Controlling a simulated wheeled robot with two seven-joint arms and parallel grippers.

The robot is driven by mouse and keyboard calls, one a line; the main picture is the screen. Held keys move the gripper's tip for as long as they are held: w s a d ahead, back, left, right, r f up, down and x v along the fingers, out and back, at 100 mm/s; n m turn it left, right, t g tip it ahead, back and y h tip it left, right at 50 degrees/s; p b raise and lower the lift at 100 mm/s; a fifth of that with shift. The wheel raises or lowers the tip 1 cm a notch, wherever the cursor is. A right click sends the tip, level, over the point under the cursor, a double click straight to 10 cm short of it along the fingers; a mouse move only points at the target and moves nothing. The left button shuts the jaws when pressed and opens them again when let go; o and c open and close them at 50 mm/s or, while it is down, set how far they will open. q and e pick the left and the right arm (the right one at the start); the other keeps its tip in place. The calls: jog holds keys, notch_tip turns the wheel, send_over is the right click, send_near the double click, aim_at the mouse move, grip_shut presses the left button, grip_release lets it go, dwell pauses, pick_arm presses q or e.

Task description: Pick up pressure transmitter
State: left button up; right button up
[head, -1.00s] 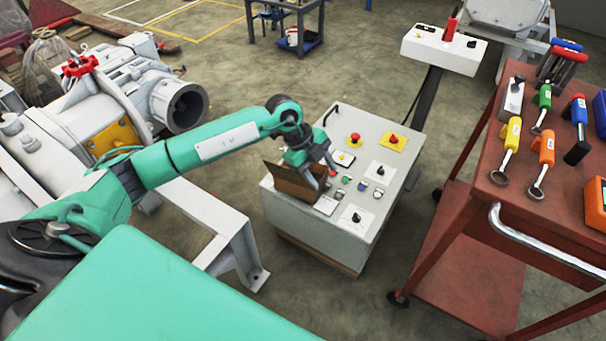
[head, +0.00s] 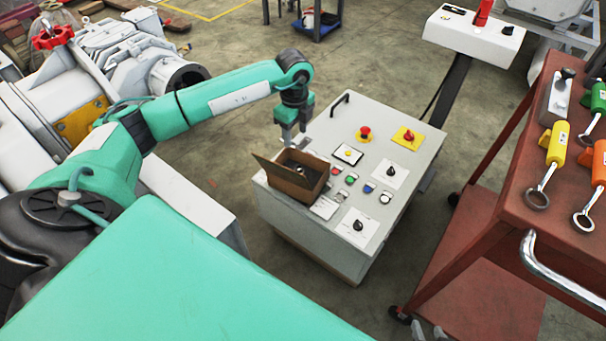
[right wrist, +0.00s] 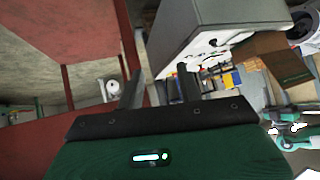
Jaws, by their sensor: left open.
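An open cardboard box (head: 305,182) stands on the left part of the grey control panel (head: 325,125). A small dark and metallic object (head: 296,167) shows inside it; the box walls hide most of it, and I cannot tell for sure whether it is the pressure transmitter. My left gripper (head: 288,143) is open and points down just above the far side of the box, apart from the object. My right gripper (right wrist: 160,90) is open and empty in the right wrist view, with its fingers well apart. The box (right wrist: 278,60) also shows there at the upper right.
Red and yellow buttons (head: 365,132) and black knobs cover the panel to the right of the box. A red cart (head: 510,215) with several coloured tools stands at the right. Grey pipe machinery (head: 140,60) is at the left. Floor between panel and cart is free.

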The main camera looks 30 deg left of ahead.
pick_arm(q)
notch_tip(320, 180, down, 3)
jog(key=b, duration=0.3)
send_over(299, 170)
jog(key=f, duration=0.8)
jog(key=shift+a+f, duration=0.15)
jog(key=shift+a, duration=0.05)
jog(key=f+b, duration=0.1)
jog(key=f, duration=0.3)
jog(key=shift+d, duration=0.2)
jog(key=shift+f, duration=0.4)
grip_shut()
pick_arm(e)
jog(key=w+a+r+t+y, duration=0.2)
jog(key=w+a+r+t, duration=0.1)
jog(key=r+t, duration=0.4)
jog(key=shift+w+a+r+y, duration=0.3)
jog(key=shift+w+r, duration=0.1)
jog(key=shift+r, duration=0.2)
pick_arm(q)
jog(key=shift+r, duration=0.1)
